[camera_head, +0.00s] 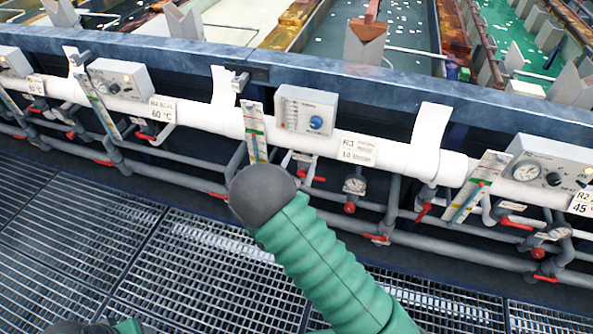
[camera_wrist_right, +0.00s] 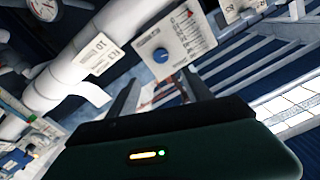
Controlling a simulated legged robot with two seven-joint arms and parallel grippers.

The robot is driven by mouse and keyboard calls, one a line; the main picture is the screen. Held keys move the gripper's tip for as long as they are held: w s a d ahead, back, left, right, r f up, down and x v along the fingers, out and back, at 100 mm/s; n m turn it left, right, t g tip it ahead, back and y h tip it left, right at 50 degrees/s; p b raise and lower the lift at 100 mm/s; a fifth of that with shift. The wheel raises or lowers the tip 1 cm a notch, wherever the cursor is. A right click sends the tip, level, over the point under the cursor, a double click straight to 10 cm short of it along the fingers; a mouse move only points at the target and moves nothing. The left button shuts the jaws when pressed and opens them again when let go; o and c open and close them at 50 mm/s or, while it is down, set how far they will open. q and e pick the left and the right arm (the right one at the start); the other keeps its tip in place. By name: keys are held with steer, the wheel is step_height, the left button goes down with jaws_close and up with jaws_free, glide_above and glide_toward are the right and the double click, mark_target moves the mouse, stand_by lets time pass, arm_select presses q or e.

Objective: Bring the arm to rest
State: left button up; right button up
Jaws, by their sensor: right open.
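My right arm (camera_head: 325,265) is green and ribbed, and it reaches up from the bottom of the head view to a dark rounded end in front of the pipes. The fingers are hidden there. In the right wrist view my right gripper (camera_wrist_right: 160,82) shows two dark fingers apart, with nothing held between them. Beyond the fingers is a control box (camera_wrist_right: 172,45) with a blue knob. The same box (camera_head: 306,109) stands above the dark arm end in the head view. My left gripper cannot be made out; only a bit of green and dark shows at the bottom left edge.
White pipes (camera_head: 400,155) and grey pipes with red-handled valves (camera_head: 375,238) run along the tank front. A gauge box (camera_head: 545,168) is at the right, another box (camera_head: 120,78) at the left. Tanks lie behind the blue rim (camera_head: 380,87). Metal grating (camera_head: 200,270) covers the floor.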

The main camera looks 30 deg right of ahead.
steer(key=s+a+n+g+y+p, duration=0.35)
steer(key=a+n+y, duration=0.35)
steer(key=a+y, duration=0.45)
steer(key=s+a+r+n+g+y+p, duration=0.2)
steer(key=s+n+g, duration=0.3)
steer(key=s, duration=1.3)
steer(key=shift+s+a+r+n+g+p, duration=0.3)
steer(key=shift+a+r+n, duration=0.35)
steer(key=shift+n, duration=0.45)
